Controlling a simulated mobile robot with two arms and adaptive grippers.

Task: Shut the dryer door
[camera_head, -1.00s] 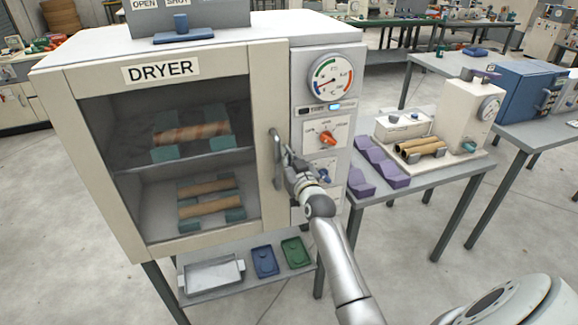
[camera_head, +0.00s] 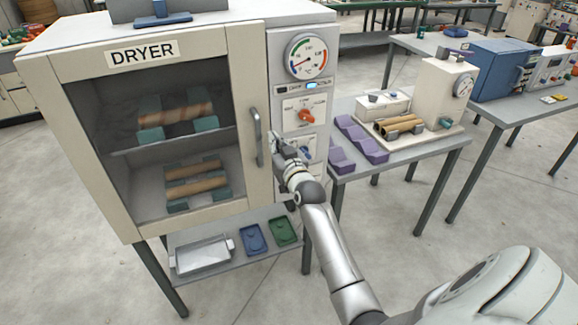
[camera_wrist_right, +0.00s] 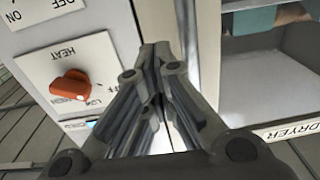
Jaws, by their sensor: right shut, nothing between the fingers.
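The dryer door (camera_head: 90,165) has a beige frame, a large window and a DRYER label. It looks flush with the dryer front in the head view, though I cannot rule out a small gap. Its grey vertical handle (camera_head: 257,137) is on the right side. My right gripper (camera_head: 277,147) is shut and empty, just right of the handle, in front of the door edge and control panel. In the right wrist view, the closed fingers (camera_wrist_right: 155,55) point at the pale door frame (camera_wrist_right: 165,18) beside the panel. My left gripper is not in view.
The control panel has a gauge (camera_head: 307,56) and an orange heat knob (camera_head: 305,115). Brown tubes rest on shelves behind the window. Below stand a metal tray (camera_head: 202,257), a blue tray (camera_head: 252,239) and a green tray (camera_head: 283,231). A side table (camera_head: 400,155) stands at right.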

